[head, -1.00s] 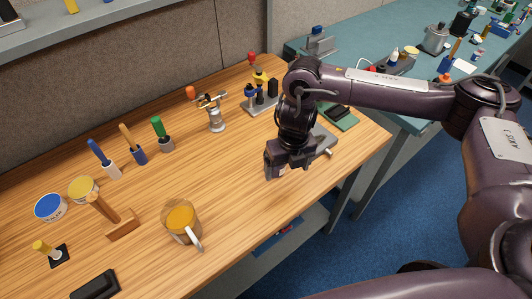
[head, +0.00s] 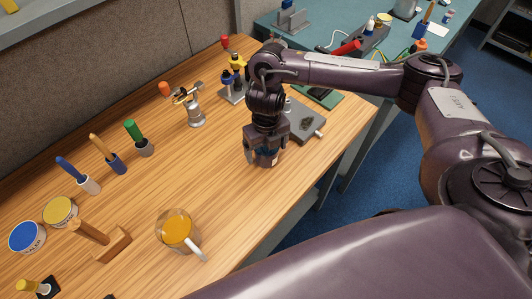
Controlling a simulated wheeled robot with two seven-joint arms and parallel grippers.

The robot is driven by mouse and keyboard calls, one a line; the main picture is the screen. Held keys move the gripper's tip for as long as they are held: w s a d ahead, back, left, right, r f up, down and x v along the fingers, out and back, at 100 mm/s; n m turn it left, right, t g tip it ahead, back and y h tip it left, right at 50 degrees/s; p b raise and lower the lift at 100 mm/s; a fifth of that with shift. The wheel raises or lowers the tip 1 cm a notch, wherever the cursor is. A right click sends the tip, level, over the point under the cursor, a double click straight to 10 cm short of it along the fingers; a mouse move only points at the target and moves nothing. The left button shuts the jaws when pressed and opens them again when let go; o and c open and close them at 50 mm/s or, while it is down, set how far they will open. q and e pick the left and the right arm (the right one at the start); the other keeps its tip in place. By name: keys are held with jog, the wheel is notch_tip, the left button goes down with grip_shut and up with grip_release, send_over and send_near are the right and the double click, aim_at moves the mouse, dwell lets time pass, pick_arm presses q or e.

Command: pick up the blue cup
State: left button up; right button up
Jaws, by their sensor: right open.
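No thing in the head view is plainly a blue cup. The nearest shapes are a clear mug (head: 166,232) with orange contents and a white handle, at the front of the wooden bench, and a round tin with a blue lid (head: 27,237) at the left edge. A small blue holder (head: 117,163) has a wooden-handled tool in it. My right gripper (head: 263,160) points down over the bench, up and right of the mug and apart from it. It is open; I see nothing held, though its jaws are partly hidden. My left gripper is not in view.
A wooden mallet (head: 112,244) and yellow-lidded tin (head: 60,211) stand left of the mug. Green- (head: 134,131) and blue-handled (head: 70,168) tools stand behind. A metal fixture (head: 195,112) and grey plate (head: 303,121) flank my gripper. Bare wood lies between mug and gripper.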

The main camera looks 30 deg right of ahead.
jog(key=shift+f, duration=1.05)
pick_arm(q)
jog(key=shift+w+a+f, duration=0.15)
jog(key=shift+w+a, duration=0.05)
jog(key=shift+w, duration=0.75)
pick_arm(e)
jog(key=c, duration=0.4)
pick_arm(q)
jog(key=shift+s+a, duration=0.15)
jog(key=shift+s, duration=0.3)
pick_arm(e)
jog(key=c, duration=0.7)
jog(key=shift+r, duration=0.1)
